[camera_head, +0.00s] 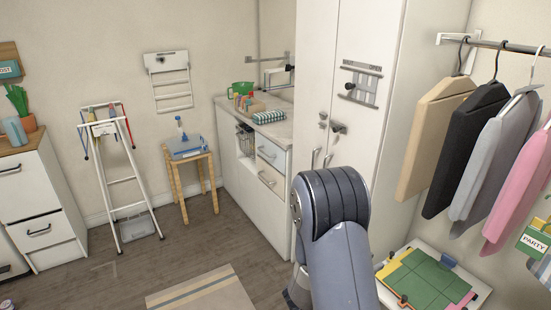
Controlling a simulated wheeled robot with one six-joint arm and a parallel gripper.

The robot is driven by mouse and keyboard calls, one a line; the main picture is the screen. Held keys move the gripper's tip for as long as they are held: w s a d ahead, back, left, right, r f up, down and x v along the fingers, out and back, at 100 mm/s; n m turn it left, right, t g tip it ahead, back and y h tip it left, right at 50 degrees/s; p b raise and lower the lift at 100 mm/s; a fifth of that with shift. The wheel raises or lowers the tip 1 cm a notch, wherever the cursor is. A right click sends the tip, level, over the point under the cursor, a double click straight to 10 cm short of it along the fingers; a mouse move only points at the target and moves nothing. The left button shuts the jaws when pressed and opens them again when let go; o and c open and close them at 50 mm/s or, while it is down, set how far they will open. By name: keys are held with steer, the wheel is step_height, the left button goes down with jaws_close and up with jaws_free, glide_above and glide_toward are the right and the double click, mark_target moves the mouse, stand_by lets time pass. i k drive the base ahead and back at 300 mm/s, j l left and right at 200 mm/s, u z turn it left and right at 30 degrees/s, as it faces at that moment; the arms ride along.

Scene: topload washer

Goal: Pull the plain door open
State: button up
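A tall white cabinet has two narrow doors side by side. The left door (313,75) has a bare upper face and looks like the plain one. The right door (352,45) carries a grey rack (361,84) under a strip lettered "OPEN". Two upright handles (315,158) stand near the seam, with small dark fittings (338,127) above them. Both doors look shut. My blue-grey arm stands in front of the cabinet and covers the doors' lower part. My gripper does not show, so whether it touches a handle cannot be told.
A counter with drawers (270,152) adjoins the cabinet on the left. A wooden stool (191,172) and a white ladder (122,165) stand further left. Hanging garments (466,145) and a low table with coloured mats (432,283) are at right. A striped rug (200,290) lies on open floor.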

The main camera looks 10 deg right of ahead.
mark_target(318, 21)
steer(key=i+l+u, duration=0.2)
steer(key=i, duration=0.3)
steer(key=i+l+u, duration=0.2)
steer(key=i, duration=0.3)
steer(key=i+l+u, duration=0.15)
steer(key=i+l, duration=0.25)
steer(key=i, duration=0.1)
